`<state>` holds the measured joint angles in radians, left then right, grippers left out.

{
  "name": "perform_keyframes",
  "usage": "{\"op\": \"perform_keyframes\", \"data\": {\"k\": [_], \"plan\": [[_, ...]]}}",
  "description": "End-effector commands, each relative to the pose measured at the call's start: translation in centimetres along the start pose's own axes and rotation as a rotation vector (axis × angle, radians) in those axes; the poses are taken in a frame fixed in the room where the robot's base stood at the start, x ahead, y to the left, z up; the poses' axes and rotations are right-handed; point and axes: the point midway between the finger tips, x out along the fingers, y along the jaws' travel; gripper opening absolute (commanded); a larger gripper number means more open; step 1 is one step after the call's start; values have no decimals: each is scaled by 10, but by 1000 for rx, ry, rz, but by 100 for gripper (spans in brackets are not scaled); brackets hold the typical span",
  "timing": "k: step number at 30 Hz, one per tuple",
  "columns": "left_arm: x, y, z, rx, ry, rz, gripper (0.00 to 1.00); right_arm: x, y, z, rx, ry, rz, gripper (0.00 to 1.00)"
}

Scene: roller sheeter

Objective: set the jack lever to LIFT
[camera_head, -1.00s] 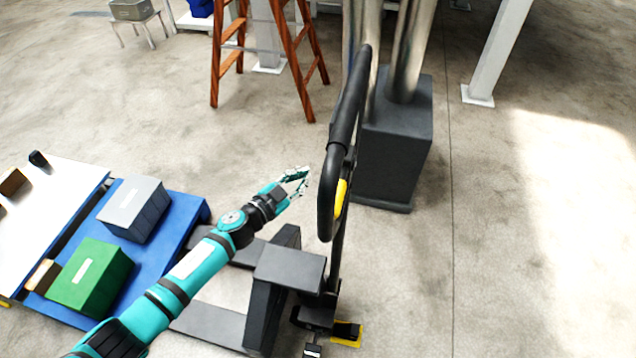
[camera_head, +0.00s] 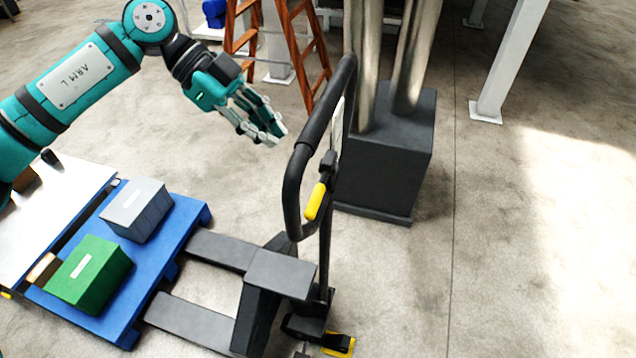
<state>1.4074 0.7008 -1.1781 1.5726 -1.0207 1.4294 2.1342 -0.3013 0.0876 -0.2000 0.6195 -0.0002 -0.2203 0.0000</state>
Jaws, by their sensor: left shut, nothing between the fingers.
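The pallet jack (camera_head: 282,272) stands at the lower middle, with its black loop handle (camera_head: 300,165) rising up and to the right. The yellow lever (camera_head: 316,201) sits inside the handle loop, near its lower end. Its setting cannot be read from here. My left gripper (camera_head: 272,137) is up and to the left of the handle, shut and empty, its fingers pointing down and right. It appears apart from the handle and the lever. My right gripper is not in view.
A blue pallet (camera_head: 190,213) with a grey box (camera_head: 136,208) and a green box (camera_head: 90,275) is at the left. A dark block (camera_head: 385,165) with metal columns stands behind the handle. A wooden ladder (camera_head: 312,60) is at the back. The floor at right is clear.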

Motion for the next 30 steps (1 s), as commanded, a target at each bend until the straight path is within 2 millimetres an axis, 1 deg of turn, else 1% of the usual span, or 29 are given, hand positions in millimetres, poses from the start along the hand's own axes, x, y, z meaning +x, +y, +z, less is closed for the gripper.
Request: {"op": "perform_keyframes", "data": {"k": [2,5,8,15,18,21,24,30], "plan": [[2,2,1,-10,-16,6,0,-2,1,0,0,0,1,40],[13,3,0,-10,-15,8,0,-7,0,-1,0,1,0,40],[30,3,-1,-9,-14,10,0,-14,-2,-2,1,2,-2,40],[82,3,-2,-8,-11,10,0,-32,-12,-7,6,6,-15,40],[101,3,0,-9,-11,8,0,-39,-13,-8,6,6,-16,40],[111,3,14,-12,-10,7,0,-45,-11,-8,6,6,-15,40],[119,2,22,-9,-10,4,0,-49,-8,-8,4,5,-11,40],[126,2,30,-7,-11,4,0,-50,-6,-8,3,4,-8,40]]}}
